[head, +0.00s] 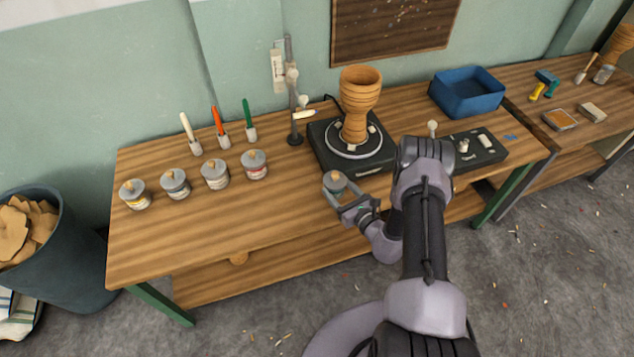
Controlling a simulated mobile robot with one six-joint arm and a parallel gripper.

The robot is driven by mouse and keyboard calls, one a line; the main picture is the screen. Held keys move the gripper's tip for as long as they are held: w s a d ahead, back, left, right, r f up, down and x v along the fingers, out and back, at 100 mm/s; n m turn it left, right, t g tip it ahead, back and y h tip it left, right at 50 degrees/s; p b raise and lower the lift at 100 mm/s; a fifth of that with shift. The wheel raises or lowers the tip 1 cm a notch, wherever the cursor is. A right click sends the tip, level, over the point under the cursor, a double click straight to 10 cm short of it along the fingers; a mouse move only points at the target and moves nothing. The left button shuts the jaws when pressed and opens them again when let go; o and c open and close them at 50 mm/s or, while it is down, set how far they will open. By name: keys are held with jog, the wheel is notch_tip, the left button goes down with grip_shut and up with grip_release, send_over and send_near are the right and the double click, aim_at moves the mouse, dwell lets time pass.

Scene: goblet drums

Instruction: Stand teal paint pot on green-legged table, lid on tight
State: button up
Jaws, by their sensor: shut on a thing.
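A small lidded pot (335,182) with a grey lid and wooden knob is at the end of my gripper (345,198). My gripper is shut on it. The pot looks upright with its lid seated; its body is mostly hidden by the jaws, so its paint colour is hard to make out. It is over the front part of the green-legged table (290,220), in front of the turntable. I cannot tell whether its base touches the wood.
Several similar lidded pots (215,175) stand in a row at left, with upright brushes (220,128) behind. A wooden goblet drum (358,100) stands on the turntable (345,165). A blue bin (467,92) and control box (478,150) are at right. The front-left tabletop is clear.

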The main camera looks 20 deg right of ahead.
jog(key=w+a, duration=0.1)
jog(key=a, duration=0.2)
jog(key=w+a+b, duration=0.1)
jog(key=a, duration=0.2)
jog(key=w+a+f, duration=0.1)
jog(key=a, duration=0.2)
jog(key=shift+a+b, duration=0.15)
jog(key=shift+b, duration=0.25)
notch_tip(320, 180, down, 3)
jog(key=shift+f+b, duration=0.15)
jog(key=shift+b, duration=0.7)
jog(key=shift+f, duration=0.2)
jog(key=o, duration=1.5)
